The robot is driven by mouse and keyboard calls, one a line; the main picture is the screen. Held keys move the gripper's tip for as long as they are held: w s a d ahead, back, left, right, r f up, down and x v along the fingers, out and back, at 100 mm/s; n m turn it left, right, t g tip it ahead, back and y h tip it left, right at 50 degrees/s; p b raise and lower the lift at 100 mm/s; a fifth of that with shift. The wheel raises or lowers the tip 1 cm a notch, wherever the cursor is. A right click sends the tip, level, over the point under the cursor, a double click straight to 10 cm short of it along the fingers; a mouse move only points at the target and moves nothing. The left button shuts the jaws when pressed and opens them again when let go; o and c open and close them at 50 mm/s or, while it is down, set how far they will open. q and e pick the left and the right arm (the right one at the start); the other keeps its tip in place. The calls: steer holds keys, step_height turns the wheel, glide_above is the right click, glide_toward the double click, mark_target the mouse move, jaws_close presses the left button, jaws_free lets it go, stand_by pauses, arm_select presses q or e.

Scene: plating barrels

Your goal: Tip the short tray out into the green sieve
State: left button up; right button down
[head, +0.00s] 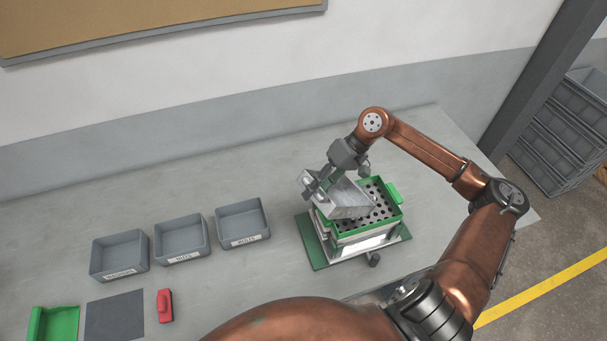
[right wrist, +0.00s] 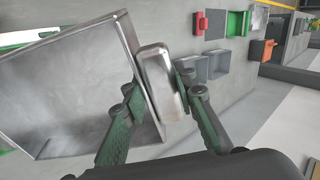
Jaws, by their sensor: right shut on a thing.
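The short tray (head: 347,199) is a bare metal tray, held tilted over the left part of the green sieve (head: 396,219). My right gripper (head: 317,188) is shut on the tray's end handle. In the right wrist view the fingers of the right gripper (right wrist: 160,98) clasp that metal handle, and the tray (right wrist: 65,95) shows a bare grey inside. I see no loose parts in it. The tray hides part of the sieve. My left gripper is out of view.
Three labelled grey bins (head: 182,239) stand in a row left of the sieve. A green tray (head: 53,323), a dark mat (head: 114,316) and a red object (head: 165,306) lie at the front left. Grey crates (head: 560,140) are stacked beyond the table's right end.

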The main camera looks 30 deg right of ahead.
mark_target(315, 202)
steer(key=shift+a, duration=0.1)
steer(key=shift+s+a+f+h+p, duration=0.2)
steer(key=shift+s+h, duration=0.1)
steer(key=shift+s, duration=0.35)
steer(key=shift+s+a+f+h+p, duration=0.1)
steer(key=shift+s+f+h+p, duration=0.15)
steer(key=shift+s, duration=0.35)
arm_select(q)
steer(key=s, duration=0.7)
arm_select(e)
steer(key=shift+w+a+f+h, duration=0.1)
steer(key=shift+w+f+h, duration=0.15)
steer(key=shift+f, duration=0.2)
steer(key=shift+w+a+f+h, duration=0.1)
steer(key=shift+w+f+h, duration=0.1)
steer(key=shift+f, duration=0.25)
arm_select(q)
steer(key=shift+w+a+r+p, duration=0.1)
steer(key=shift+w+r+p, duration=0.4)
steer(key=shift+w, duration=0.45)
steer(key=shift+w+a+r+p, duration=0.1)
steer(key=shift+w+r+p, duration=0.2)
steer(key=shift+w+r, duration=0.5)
arm_select(e)
steer(key=a+f+h, duration=0.4)
steer(key=f+h, duration=0.2)
steer(key=f, duration=0.5)
steer(key=shift+w+f, duration=0.15)
steer(key=shift+f, duration=0.25)
